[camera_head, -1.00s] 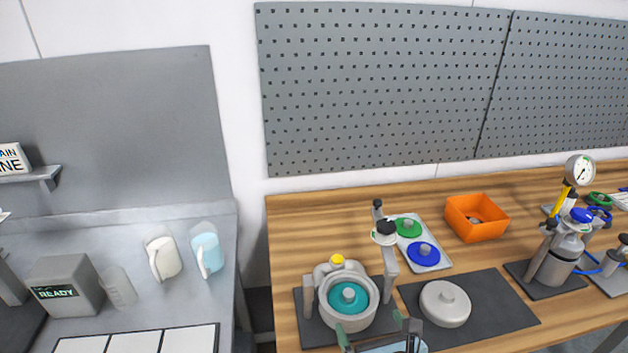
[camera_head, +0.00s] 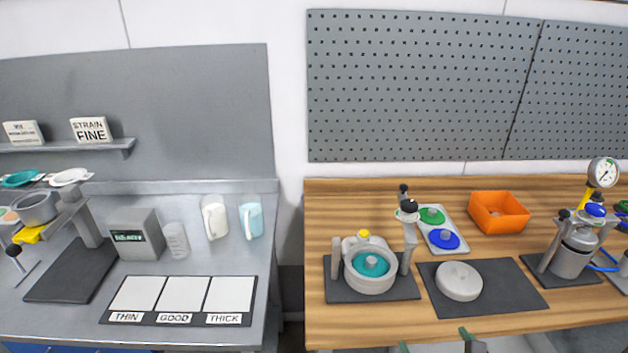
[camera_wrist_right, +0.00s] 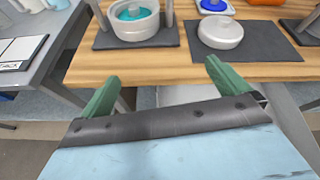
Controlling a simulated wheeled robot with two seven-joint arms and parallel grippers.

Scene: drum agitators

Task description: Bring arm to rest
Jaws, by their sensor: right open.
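My right gripper (camera_head: 434,340) shows only at the bottom edge of the head view, where its green fingertips stand in front of the wooden table's front edge. In the right wrist view the two green fingers (camera_wrist_right: 160,85) are spread wide apart, with nothing between them. The gripper is in front of and below the table top (camera_wrist_right: 190,68), clear of the pot and lid. My left gripper is not in view.
A grey pot with a teal insert (camera_head: 370,272) and a grey lid (camera_head: 459,281) sit on dark mats near the wooden table's front. Behind are an orange bin (camera_head: 498,212) and a gauge vessel (camera_head: 575,250). A gap separates this table from the grey bench (camera_head: 60,325).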

